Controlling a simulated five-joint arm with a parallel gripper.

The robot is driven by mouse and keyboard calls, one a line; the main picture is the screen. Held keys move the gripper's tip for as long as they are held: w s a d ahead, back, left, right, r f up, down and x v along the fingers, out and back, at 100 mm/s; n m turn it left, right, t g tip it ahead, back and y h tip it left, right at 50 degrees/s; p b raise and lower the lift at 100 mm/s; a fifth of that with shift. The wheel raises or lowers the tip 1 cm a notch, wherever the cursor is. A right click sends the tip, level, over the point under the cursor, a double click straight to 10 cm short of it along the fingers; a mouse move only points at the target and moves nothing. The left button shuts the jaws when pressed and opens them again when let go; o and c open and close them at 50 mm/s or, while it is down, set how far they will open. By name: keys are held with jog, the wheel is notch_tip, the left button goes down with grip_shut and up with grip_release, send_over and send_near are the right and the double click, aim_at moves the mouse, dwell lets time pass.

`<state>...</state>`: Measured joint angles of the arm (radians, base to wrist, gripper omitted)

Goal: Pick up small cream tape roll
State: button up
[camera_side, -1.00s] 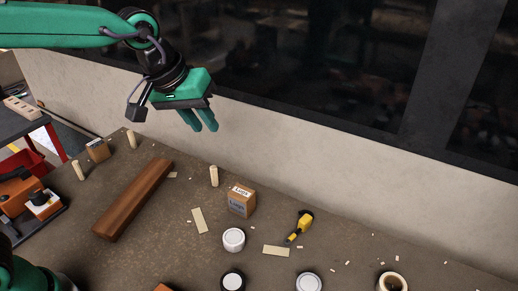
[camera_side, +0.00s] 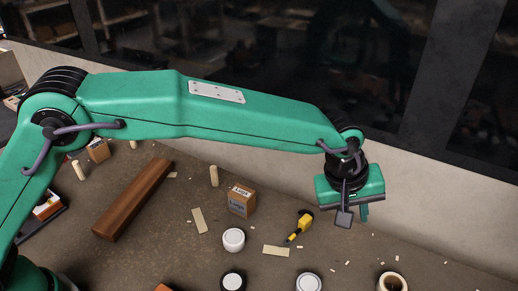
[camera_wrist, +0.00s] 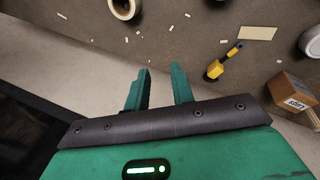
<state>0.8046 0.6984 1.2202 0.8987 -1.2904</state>
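A small cream tape roll (camera_side: 393,281) lies on the table at the bottom right of the side view, partly cut off by the frame edge. It also shows at the top of the wrist view (camera_wrist: 124,8), cut off there too. My gripper (camera_side: 363,212) hangs above the back right of the table, with its fingers mostly hidden behind the wrist camera in the side view. In the wrist view my gripper's two fingers (camera_wrist: 160,85) are apart with nothing between them. The tape roll is apart from my gripper, nearer the table's front.
White round containers (camera_side: 233,240) and a wooden beam (camera_side: 134,200) are farther left. A pale wall (camera_side: 440,190) runs behind the table. Small scraps lie around the roll.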

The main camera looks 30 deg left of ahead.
send_near(382, 286)
jog(key=f, duration=0.1)
jog(key=shift+w+d+f+n+g, duration=0.2)
jog(key=shift+w+f, duration=0.15)
jog(key=shift+f, duration=0.35)
jog(key=shift+w+d+f+n+g, duration=0.1)
jog(key=shift+w+d+f+n, duration=0.2)
jog(key=shift+f, duration=0.4)
jog(key=shift+x, duration=2.6)
jog(key=shift+c, duration=0.2)
grip_shut()
